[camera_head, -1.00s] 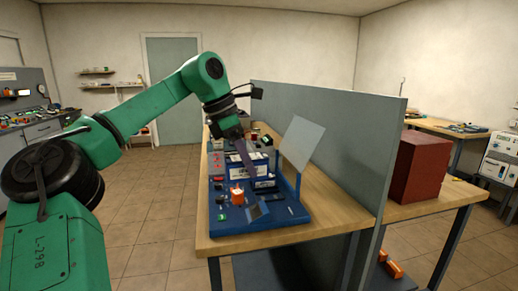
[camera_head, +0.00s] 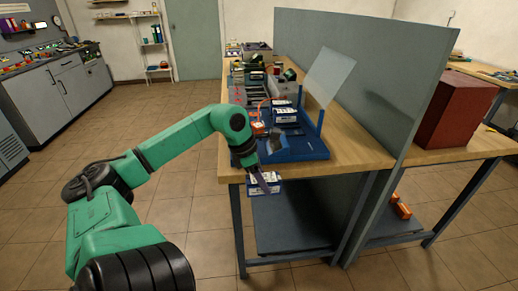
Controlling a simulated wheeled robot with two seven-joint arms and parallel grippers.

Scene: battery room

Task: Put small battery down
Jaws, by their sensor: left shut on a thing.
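My left gripper (camera_head: 264,182) hangs at the front edge of the wooden workbench (camera_head: 350,154), fingers pointing down. It is shut on the small battery (camera_head: 265,188), a white and blue block just in front of the bench edge and below the top's level. The gripper and arm hide part of the battery. A blue tray (camera_head: 308,151) stands on the bench behind it, with another white and blue battery (camera_head: 285,113) in it. My right gripper does not show.
A grey divider panel (camera_head: 360,75) runs along the bench's right side. A clear tilted sheet (camera_head: 328,76) stands at the tray. A lower shelf (camera_head: 285,225) under the bench has bare room. A red-brown box (camera_head: 455,110) is on the bench beyond the panel.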

